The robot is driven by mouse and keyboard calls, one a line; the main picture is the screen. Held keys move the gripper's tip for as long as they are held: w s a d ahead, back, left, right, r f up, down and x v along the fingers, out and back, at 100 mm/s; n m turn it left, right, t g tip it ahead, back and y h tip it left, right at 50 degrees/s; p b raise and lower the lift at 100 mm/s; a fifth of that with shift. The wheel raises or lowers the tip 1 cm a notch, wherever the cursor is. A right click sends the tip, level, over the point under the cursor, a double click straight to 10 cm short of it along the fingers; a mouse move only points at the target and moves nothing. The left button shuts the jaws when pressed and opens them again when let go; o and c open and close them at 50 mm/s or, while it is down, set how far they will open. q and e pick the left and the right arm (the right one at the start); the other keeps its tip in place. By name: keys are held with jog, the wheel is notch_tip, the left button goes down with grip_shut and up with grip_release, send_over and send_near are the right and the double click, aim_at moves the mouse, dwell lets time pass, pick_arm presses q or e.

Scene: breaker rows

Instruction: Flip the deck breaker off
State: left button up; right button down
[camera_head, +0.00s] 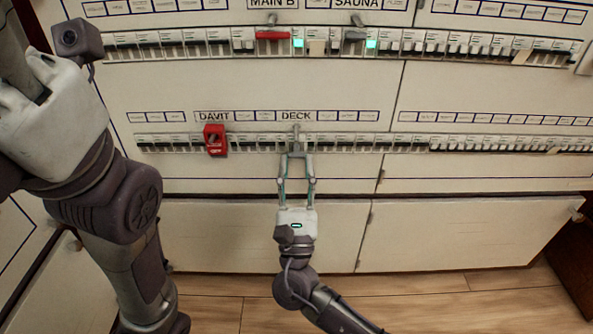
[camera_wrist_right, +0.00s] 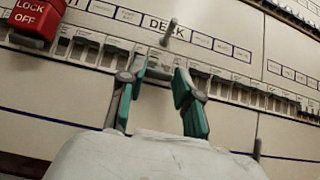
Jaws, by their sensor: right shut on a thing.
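The DECK label (camera_head: 288,116) is on the lower breaker row, and it also shows in the wrist view (camera_wrist_right: 160,25). A grey lever (camera_head: 296,130) stands up in front of this label; in the wrist view the lever (camera_wrist_right: 169,34) rises just beyond my fingertips. My right gripper (camera_head: 297,153) reaches up from below, its fingertips closed in on the DECK breaker at the lever's base. The exact contact is small and partly hidden by the fingers. Of my left gripper, only what looks like its pale body (camera_head: 45,120) shows at the left; its fingertips are not visible.
A red lockout block (camera_head: 215,140) sits at DAVIT, left of DECK; in the wrist view this block (camera_wrist_right: 36,17) reads LOCK OFF. Small breakers flank DECK closely. The upper row has a red lever (camera_head: 273,36) at MAIN B and green lights. Plain panels lie below.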

jog(key=shift+f, duration=0.1)
jog(key=c, duration=0.8)
grip_release()
notch_tip(320, 180, up, 10)
jog(key=shift+r, duration=0.1)
